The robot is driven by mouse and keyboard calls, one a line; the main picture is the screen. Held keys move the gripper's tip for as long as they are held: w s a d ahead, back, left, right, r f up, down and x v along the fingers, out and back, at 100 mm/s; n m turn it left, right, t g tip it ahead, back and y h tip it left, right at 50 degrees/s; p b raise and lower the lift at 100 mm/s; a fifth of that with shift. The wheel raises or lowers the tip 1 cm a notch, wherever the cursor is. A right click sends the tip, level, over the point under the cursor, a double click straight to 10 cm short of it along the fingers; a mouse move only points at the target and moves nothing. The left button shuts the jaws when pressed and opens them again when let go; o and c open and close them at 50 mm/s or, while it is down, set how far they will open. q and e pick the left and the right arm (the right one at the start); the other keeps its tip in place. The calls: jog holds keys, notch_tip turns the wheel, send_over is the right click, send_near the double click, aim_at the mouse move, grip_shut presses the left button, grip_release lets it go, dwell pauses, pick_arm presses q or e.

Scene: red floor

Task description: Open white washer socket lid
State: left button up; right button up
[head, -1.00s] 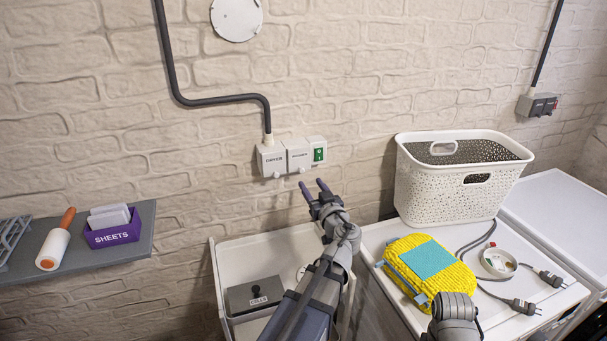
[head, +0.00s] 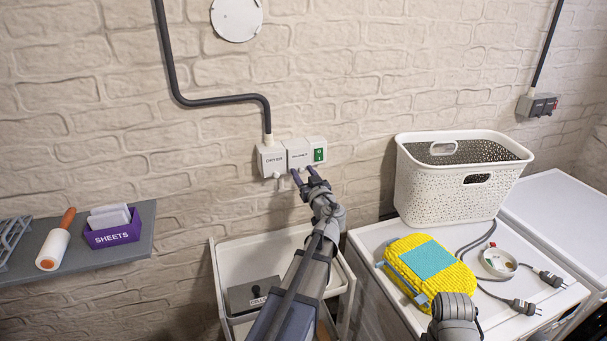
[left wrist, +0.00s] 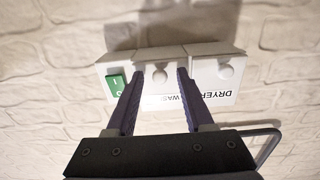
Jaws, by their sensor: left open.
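The white washer socket lid (head: 299,156) is the middle piece of a socket box on the brick wall, between the dryer lid (head: 272,160) and a green switch (head: 319,154). It looks closed. My left gripper (head: 303,171) is open at its lower edge. In the left wrist view the washer lid (left wrist: 158,60) shows with its small round knob (left wrist: 158,76) between the two open fingertips (left wrist: 159,74). I cannot tell whether the fingers touch it. My right gripper is not visible; only part of my right arm shows at bottom right.
A white perforated basket (head: 447,204), a yellow cloth item (head: 455,280) and dark cables with plugs (head: 525,307) sit on the white machine top at right. A white cart (head: 226,257) stands below the socket. A grey shelf (head: 140,240) is at left.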

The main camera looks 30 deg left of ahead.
pick_arm(q)
jog(key=shift+c, duration=0.2)
grip_shut()
dwell(1.1)
